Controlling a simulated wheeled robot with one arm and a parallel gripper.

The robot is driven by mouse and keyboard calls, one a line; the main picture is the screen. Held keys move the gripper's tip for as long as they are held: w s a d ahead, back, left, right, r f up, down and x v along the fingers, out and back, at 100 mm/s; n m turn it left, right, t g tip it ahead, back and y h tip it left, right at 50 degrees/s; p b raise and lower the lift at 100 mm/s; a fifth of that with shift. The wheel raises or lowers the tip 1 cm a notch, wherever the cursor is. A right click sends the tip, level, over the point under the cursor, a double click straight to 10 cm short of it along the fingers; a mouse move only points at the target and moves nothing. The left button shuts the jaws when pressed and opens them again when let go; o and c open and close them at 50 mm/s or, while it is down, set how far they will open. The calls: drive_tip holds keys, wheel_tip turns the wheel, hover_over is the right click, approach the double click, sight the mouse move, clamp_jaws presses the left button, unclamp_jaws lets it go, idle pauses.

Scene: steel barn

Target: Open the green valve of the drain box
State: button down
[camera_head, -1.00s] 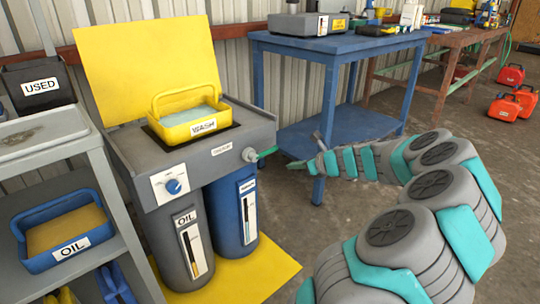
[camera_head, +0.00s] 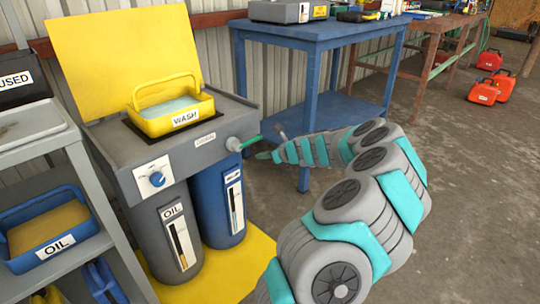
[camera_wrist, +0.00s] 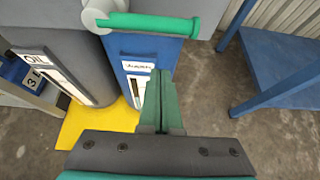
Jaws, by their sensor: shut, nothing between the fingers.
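The drain box (camera_head: 205,143) is a grey sink unit standing on a grey drum and a blue drum. Its green valve handle (camera_head: 251,142) sticks out to the right from a grey fitting on the right end of the front. In the wrist view the green handle (camera_wrist: 155,23) lies level across the top, beyond the fingertips. My gripper (camera_wrist: 158,74) is shut and empty, pointing at the handle from below it in that picture, with a gap between them. In the head view my gripper (camera_head: 268,154) is close to the handle's right end; contact cannot be told there.
A yellow basket (camera_head: 172,108) marked WASH sits in the sink. A blue table (camera_head: 318,30) stands behind to the right. A grey shelf (camera_head: 85,165) with a blue OIL tray (camera_head: 15,262) is at left. Open floor lies right; red cans (camera_head: 485,92) stand far off.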

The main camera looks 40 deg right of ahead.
sight(247, 142)
drive_tip(key=shift+w+a+r+p, duration=0.1)
drive_tip(key=shift+w+r, duration=0.2)
drive_tip(key=shift+r, duration=0.25)
drive_tip(key=shift+w+d+r+p, duration=0.15)
drive_tip(key=shift+w+r, duration=0.15)
drive_tip(key=shift+r, duration=0.25)
drive_tip(key=shift+w+a+r+p, duration=0.15)
drive_tip(key=shift+w+r, duration=0.15)
drive_tip(key=shift+r, duration=0.25)
